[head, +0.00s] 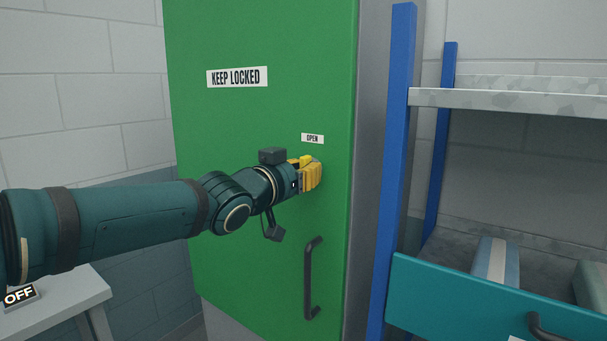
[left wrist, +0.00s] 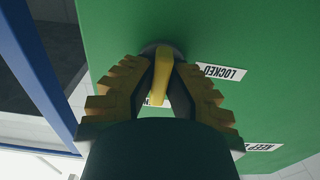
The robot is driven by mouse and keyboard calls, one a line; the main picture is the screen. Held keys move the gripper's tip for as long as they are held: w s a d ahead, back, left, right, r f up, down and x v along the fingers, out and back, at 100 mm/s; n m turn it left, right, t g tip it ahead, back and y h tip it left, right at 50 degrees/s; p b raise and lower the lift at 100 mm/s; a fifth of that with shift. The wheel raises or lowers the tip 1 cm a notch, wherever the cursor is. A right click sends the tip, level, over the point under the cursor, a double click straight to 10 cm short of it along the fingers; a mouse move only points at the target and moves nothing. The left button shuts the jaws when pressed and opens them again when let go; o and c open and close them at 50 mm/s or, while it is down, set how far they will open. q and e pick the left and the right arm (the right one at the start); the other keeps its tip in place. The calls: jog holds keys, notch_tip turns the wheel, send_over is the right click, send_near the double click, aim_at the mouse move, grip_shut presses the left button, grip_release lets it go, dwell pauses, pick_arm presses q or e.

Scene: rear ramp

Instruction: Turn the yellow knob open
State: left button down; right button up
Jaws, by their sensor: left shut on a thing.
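The yellow knob (left wrist: 161,78) is mounted on the green cabinet door, on a dark round base (left wrist: 160,50). In the left wrist view it stands between the two yellow toothed fingers of my left gripper (left wrist: 160,80), which is shut on it. In the head view my left gripper (head: 310,173) is against the green door (head: 255,120), just below the small "OPEN" label (head: 312,139), and mostly hides the knob. My right gripper is in neither view.
A black vertical handle (head: 311,278) is on the door below the gripper. A "KEEP LOCKED" sign (head: 237,77) is higher up. A blue-posted shelf (head: 395,150) with a teal drawer front (head: 470,300) stands close on the right. A pale table (head: 65,308) is at lower left.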

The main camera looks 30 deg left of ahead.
pick_arm(q)
jog(key=shift+r, duration=0.1)
dwell(0.4)
jog(key=c, duration=1)
grip_release()
jog(key=s, duration=0.8)
jog(key=s+a, duration=0.1)
jog(key=s, duration=0.3)
